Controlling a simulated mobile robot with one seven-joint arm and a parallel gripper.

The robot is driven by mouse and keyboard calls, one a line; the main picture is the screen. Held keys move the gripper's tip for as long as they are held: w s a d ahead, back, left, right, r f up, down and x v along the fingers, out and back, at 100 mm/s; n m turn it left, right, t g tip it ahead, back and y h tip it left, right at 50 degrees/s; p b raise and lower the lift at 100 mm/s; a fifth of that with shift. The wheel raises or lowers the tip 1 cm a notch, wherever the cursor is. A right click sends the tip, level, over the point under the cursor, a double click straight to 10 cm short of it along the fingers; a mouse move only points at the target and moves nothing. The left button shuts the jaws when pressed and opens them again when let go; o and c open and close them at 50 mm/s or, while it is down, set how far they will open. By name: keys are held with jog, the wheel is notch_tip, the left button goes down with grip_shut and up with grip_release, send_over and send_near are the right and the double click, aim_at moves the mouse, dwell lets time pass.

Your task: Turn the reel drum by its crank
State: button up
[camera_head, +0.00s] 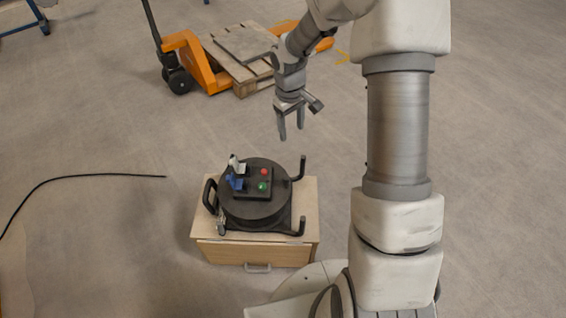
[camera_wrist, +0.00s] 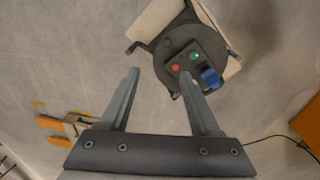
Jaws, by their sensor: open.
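The black reel drum (camera_head: 255,211) lies flat, its round face up, on a small wooden cabinet (camera_head: 250,252). Its face carries a panel with a red button, a green button, a blue part and a white part. A black curved handle (camera_head: 209,196) stands at its left and dark bars stick out at its right. I cannot tell for certain which part is the crank. My gripper (camera_head: 291,132) is open and empty, above and behind the drum, pointing down. In the wrist view the drum (camera_wrist: 180,40) shows beyond my fingertips (camera_wrist: 159,75), apart from them.
An orange pallet jack (camera_head: 190,62) with a wooden pallet (camera_head: 240,72) stands at the back. A black cable (camera_head: 90,176) lies on the floor at the left. The floor around the cabinet's left and back is mostly clear. My arm fills the right of the head view.

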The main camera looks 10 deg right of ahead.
send_over(287, 178)
notch_tip(287, 178, down, 9)
jog(key=shift+n+g+y, duration=0.3)
jog(key=shift+g, duration=0.1)
notch_tip(287, 178, down, 17)
jog(key=b, duration=0.4)
jog(key=shift+w+f+b, duration=0.1)
jog(key=shift+b, duration=0.3)
grip_shut()
dwell(0.6)
